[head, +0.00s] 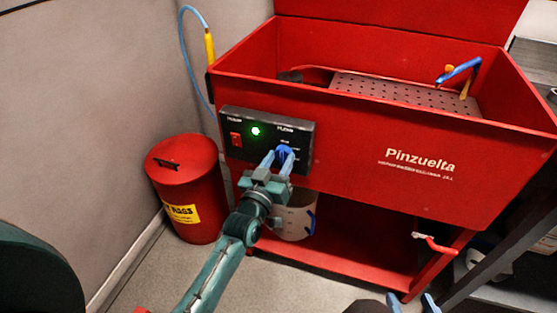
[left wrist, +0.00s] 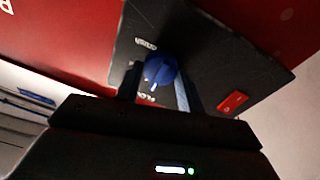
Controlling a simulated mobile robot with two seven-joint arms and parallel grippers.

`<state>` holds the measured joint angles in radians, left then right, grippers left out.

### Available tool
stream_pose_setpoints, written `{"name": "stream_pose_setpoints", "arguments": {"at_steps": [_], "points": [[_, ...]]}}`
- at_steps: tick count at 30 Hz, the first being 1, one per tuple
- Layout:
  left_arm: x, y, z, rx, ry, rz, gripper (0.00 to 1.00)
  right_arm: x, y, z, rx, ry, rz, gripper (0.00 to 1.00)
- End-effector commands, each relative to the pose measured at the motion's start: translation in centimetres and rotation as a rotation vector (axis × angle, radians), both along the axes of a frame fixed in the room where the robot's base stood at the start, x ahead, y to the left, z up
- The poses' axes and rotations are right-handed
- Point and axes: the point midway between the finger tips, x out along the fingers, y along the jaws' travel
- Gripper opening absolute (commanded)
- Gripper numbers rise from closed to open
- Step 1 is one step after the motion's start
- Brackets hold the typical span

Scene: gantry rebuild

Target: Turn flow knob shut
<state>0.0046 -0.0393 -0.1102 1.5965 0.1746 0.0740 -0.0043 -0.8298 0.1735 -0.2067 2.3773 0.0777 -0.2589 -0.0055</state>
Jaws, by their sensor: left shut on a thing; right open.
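The blue flow knob (head: 285,152) sits on the right half of a black control panel (head: 268,128) on the front of the red parts washer. My left gripper (head: 279,160) is shut on the knob, with a finger on either side of it. In the left wrist view the knob (left wrist: 160,72) shows between the fingers, with a pale pointer mark on its face. The panel also carries a lit green lamp (head: 256,131) and a red switch (head: 235,139). My right gripper (head: 409,303) is open and empty at the bottom edge of the head view.
A red rag bin (head: 185,185) stands left of the washer. A bucket (head: 294,220) stands beneath the panel, close to my left arm. A red-handled valve (head: 434,243) sticks out at the lower right. The washer basin holds a perforated tray (head: 400,92) and a blue spout (head: 459,70).

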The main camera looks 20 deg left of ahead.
Motion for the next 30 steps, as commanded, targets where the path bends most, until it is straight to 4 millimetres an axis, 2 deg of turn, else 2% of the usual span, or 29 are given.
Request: {"name": "stream_pose_setpoints", "arguments": {"at_steps": [8,9,16,25,30], "points": [[0.0,0.0,0.0,-0.007,0.002,-0.001,0.15,0.0,0.0,0.0,0.0,0.0,0.002,0.48],[0.0,-0.1,0.0,-0.007,0.002,-0.001,0.4,0.0,0.0,0.0,-0.001,-0.001,0.002,0.48],[0.0,0.0,0.0,-0.004,0.001,-0.001,0.58,-0.1,-0.1,0.0,-0.006,-0.001,0.006,0.48],[-0.2,0.0,-0.1,-0.002,0.001,0.0,0.6,-0.1,-0.2,0.0,-0.01,-0.001,0.005,0.48],[-2.3,0.2,-0.3,-0.002,0.004,-0.001,0.6,-0.1,-0.2,0.3,-0.009,0.002,0.005,0.48]]}}
